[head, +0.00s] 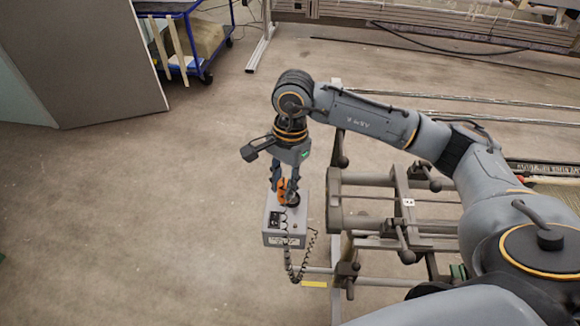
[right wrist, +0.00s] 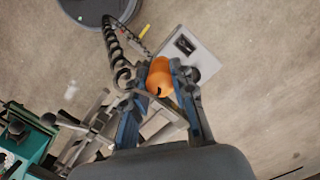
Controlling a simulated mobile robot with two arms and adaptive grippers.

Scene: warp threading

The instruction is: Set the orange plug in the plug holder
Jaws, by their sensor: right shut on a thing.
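The orange plug (head: 282,190) is between the fingers of my right gripper (head: 284,184), which is shut on it. The right wrist view shows the orange plug (right wrist: 159,77) between both fingertips of the right gripper (right wrist: 160,67). A light grey box (head: 287,239) with dark fittings is directly below and behind the plug in the head view; it also shows in the right wrist view (right wrist: 205,59). I cannot tell which fitting is the plug holder, or whether the plug touches it. A dark coiled cable (head: 288,262) hangs by the box. My left gripper is out of view.
A grey metal frame with clamps and knobs (head: 404,226) stands just right of the box. A blue cart (head: 205,40) is at the back left, near a grey panel (head: 85,60). The floor left of the box is clear.

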